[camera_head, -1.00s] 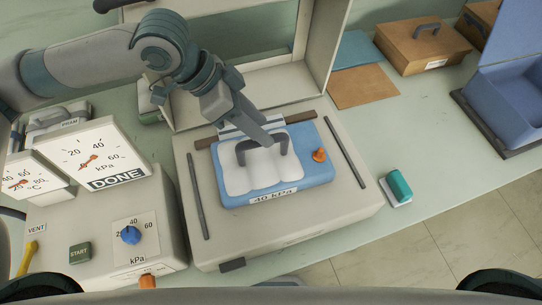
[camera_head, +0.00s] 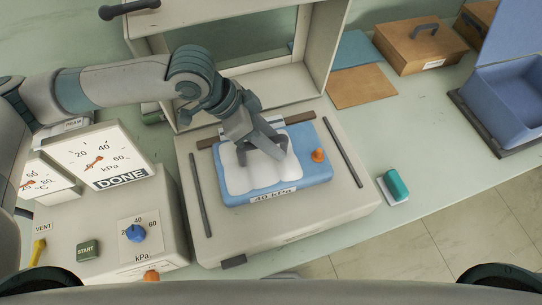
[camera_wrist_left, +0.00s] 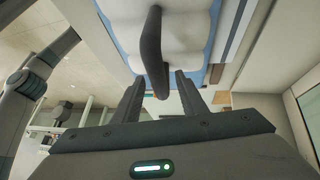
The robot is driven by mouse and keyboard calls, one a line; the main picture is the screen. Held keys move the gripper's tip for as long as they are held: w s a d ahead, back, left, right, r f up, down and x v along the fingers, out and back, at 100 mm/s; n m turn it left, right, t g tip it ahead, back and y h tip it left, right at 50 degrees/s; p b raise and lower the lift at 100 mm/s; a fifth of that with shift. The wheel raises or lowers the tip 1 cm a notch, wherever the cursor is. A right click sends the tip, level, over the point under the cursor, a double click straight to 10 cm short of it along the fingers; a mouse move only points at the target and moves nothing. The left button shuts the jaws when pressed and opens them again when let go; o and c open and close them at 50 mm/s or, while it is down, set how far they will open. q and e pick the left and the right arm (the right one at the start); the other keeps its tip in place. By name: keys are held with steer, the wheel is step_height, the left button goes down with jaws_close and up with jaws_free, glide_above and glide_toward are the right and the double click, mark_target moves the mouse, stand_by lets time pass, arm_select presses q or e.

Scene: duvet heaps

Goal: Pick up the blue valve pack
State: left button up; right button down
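The blue valve pack (camera_head: 315,172) lies flat on the grey machine bed, with a white puffy middle, an orange valve knob (camera_head: 318,155) at its right and a "40 kPa" label on its front edge. My left gripper (camera_head: 270,152) is over the pack's middle and hides most of its dark handle. In the left wrist view, the handle (camera_wrist_left: 152,45) reaches down between the two spread fingers of the left gripper (camera_wrist_left: 160,95), with gaps visible on both sides. The left gripper is open. My right gripper is not in view.
A gauge box reading "DONE" (camera_head: 122,183) and a control box with a blue dial (camera_head: 135,232) stand at left. The machine's raised lid (camera_head: 315,60) is behind the pack. A teal block (camera_head: 396,184), a brown case (camera_head: 420,45) and an open blue box (camera_head: 505,95) are at right.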

arm_select(q)
steer(key=shift+f, duration=0.1)
steer(key=shift+c, duration=0.6)
jaws_close()
stand_by(1.1)
